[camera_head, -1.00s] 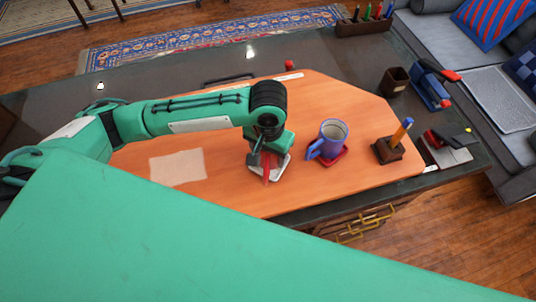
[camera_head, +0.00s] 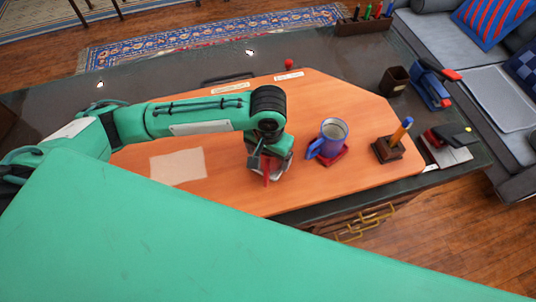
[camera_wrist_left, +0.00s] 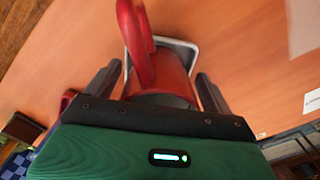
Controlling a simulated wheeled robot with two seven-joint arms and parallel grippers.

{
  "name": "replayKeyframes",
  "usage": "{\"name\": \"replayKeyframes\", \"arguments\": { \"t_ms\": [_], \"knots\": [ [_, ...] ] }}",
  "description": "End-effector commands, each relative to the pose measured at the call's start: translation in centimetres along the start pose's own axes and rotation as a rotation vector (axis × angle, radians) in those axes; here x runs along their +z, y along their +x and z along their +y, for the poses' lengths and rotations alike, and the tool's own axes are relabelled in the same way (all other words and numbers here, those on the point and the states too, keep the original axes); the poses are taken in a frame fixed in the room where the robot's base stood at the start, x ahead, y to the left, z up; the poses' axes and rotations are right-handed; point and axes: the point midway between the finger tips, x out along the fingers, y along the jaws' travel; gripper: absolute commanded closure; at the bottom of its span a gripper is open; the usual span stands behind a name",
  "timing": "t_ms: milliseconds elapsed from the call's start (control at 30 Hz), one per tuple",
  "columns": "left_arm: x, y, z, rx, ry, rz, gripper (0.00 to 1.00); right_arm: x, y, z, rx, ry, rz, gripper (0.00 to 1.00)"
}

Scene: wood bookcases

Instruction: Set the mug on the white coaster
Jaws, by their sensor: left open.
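A red mug (camera_wrist_left: 170,72) with a large handle stands on the white coaster (camera_wrist_left: 190,46) in the left wrist view. In the head view its red handle (camera_head: 266,172) shows below my left gripper, which hides most of the mug and coaster. My left gripper (camera_wrist_left: 160,84) is open, with one finger on each side of the red mug. Whether the fingers touch it I cannot tell. A purple-blue mug (camera_head: 333,136) stands on a red coaster (camera_head: 331,160) to the right, apart from the gripper. My right gripper is not in view.
A wooden pen holder (camera_head: 389,151) stands right of the purple-blue mug. A dark cup (camera_head: 395,81) and a blue stapler-like tool (camera_head: 431,88) stand farther back right. A pale sheet (camera_head: 178,167) lies at left. The orange desk top is clear between.

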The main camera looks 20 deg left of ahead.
Motion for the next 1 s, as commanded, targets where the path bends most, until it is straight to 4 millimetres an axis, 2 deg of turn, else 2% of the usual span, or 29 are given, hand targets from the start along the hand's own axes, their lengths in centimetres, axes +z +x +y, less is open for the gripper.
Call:
{"name": "replayKeyframes", "arguments": {
  "t_ms": [400, 533, 700, 1000],
  "knots": [
    [-0.1, -8.3, 0.1, 0.003, 0.001, 0.005, 0.15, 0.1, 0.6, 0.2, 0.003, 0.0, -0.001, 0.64],
    [-0.1, -10.3, 0.1, 0.001, 0.003, 0.003, 0.15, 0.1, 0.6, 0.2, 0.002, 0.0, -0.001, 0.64],
    [0.0, -11.6, 0.0, 0.001, 0.001, 0.0, 0.15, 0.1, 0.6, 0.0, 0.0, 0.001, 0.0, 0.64],
    [0.0, -11.8, 0.0, 0.001, 0.001, 0.0, 0.15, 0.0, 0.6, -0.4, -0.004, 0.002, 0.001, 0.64]
  ]
}}
